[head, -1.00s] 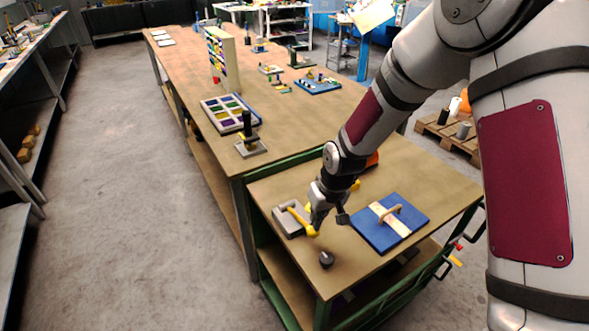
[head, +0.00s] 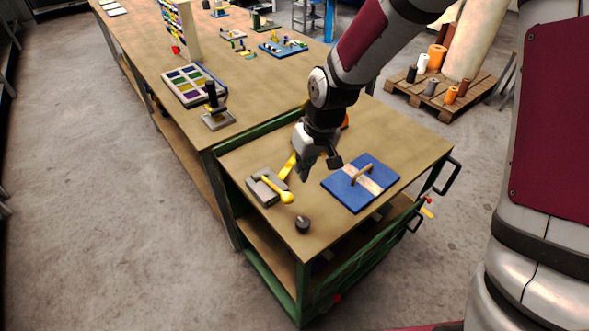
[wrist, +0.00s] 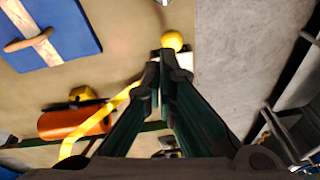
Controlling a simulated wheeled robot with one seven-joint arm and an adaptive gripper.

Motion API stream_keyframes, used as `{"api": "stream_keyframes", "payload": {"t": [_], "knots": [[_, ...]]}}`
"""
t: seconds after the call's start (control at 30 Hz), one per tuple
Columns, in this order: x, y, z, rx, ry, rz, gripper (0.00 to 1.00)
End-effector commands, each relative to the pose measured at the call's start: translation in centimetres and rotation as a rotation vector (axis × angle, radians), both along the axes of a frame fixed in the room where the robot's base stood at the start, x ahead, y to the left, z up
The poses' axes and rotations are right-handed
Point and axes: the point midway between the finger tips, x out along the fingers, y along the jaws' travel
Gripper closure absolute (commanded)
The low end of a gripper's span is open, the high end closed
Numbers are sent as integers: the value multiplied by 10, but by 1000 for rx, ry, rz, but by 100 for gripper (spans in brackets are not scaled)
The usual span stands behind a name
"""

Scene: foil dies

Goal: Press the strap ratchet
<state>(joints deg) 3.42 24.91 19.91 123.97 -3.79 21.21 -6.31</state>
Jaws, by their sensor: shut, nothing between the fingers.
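The strap ratchet appears to be the grey block (head: 260,190) on the green cart's wooden top. It has a yellow lever ending in a yellow ball (head: 287,197), and a yellow strap (head: 288,166) runs back from it. The ball also shows in the wrist view (wrist: 172,40), just beyond the fingertips. The yellow strap (wrist: 78,133) curves at lower left there. My gripper (head: 304,172) is shut and empty, above and behind the ball, apparently apart from it. In the wrist view my gripper (wrist: 160,70) partly hides the grey block.
A blue board (head: 339,188) with a wooden strip and handle lies right of the gripper. A black knob (head: 302,225) stands in front of the lever. An orange roll (wrist: 72,123) lies at the cart's back. A black-posted stand (head: 217,118) is on the long bench.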

Motion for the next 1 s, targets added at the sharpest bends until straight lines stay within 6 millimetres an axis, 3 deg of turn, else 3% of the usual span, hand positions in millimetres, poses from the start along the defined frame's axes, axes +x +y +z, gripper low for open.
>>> {"api": "stream_keyframes", "payload": {"t": [0.2,0.83,1.0], "knots": [[-13,-10,15,0,0,-2,100],[-15,-12,18,-2,-2,-2,100],[-20,-26,45,-33,-30,-27,100]]}}
